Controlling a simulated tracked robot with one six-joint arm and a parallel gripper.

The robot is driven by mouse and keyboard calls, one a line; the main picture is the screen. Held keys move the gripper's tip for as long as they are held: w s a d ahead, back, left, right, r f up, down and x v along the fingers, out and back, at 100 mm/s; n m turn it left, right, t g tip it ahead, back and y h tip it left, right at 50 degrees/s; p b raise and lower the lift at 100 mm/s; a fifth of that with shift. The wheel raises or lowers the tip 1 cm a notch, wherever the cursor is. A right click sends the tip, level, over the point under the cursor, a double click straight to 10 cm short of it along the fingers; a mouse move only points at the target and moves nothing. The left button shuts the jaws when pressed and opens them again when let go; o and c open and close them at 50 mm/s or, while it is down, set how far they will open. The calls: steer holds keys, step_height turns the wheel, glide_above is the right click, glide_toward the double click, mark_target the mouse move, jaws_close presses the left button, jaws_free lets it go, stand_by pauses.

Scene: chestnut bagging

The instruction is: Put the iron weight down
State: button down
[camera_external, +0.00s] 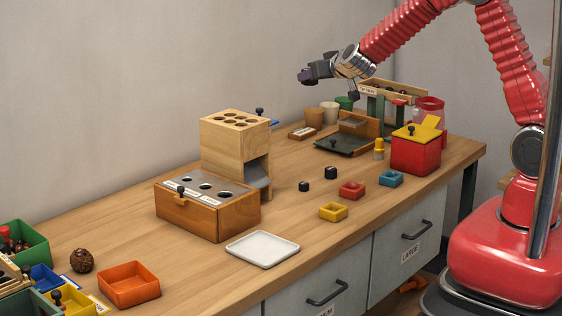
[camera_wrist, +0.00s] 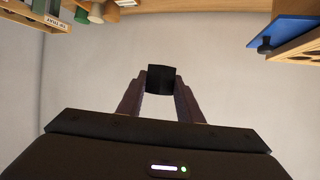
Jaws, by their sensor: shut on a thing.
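My gripper (camera_external: 307,75) is raised high above the far part of the bench and points left. It is shut on a small black iron weight (camera_wrist: 161,79), which shows between the two fingers in the wrist view, with plain wall behind it. In the outside view the held weight is too dark and small to tell clearly from the fingers. Two similar small black weights stand on the bench, one nearer (camera_external: 304,186) and one farther (camera_external: 330,172).
The wooden bench (camera_external: 225,272) holds a wooden block with holes (camera_external: 222,150), a wooden box (camera_external: 200,220), a white tray (camera_external: 262,249), a dark flat plate (camera_external: 343,144) and a red box (camera_external: 414,155).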

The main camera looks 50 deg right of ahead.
steer(key=s+d+m+g+h, duration=0.1)
steer(key=s+d+m+h, duration=0.1)
steer(key=d, duration=0.7)
steer(key=s+d+m+g+h, duration=0.1)
steer(key=s+d, duration=0.2)
steer(key=d, duration=0.6)
glide_above(360, 166)
step_height(360, 166, down, 17)
steer(key=shift+w+f, duration=0.1)
steer(key=shift+f, duration=0.35)
steer(key=shift+f, duration=2.9)
steer(key=shift+f, duration=2.1)
